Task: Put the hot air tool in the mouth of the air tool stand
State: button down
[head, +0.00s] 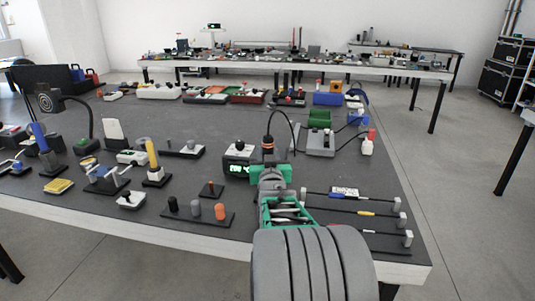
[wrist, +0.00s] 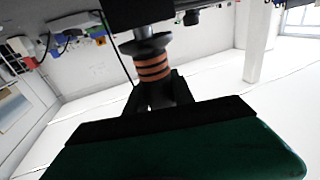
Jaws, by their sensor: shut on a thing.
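The hot air tool (head: 268,143) is a dark handle with orange bands, standing roughly upright above the middle of the table, with a black cable arching off its top. In the wrist view its orange-banded part (wrist: 152,68) and a dark disc-like collar show close up. My gripper (head: 270,170), at the end of my green and grey arm, is shut on the tool. My arm hides what lies directly below it. The air tool stand cannot be clearly picked out. A black block shows at the top of the wrist view, and I cannot tell whether it belongs to the stand.
A box with a green display (head: 238,168) stands just left of my gripper. A grey unit (head: 320,142) is to the right. Small coloured cylinders on a dark base (head: 197,211) are front left, and long thin tools on holders (head: 352,212) front right.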

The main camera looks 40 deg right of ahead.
jog(key=shift+f+b, duration=0.4)
jog(key=shift+f, duration=0.05)
jog(key=c, duration=1)
grip_release()
jog(key=v, duration=0.8)
jog(key=shift+p, duration=0.3)
notch_tip(320, 180, up, 10)
jog(key=p, duration=0.4)
jog(key=shift+r, duration=0.1)
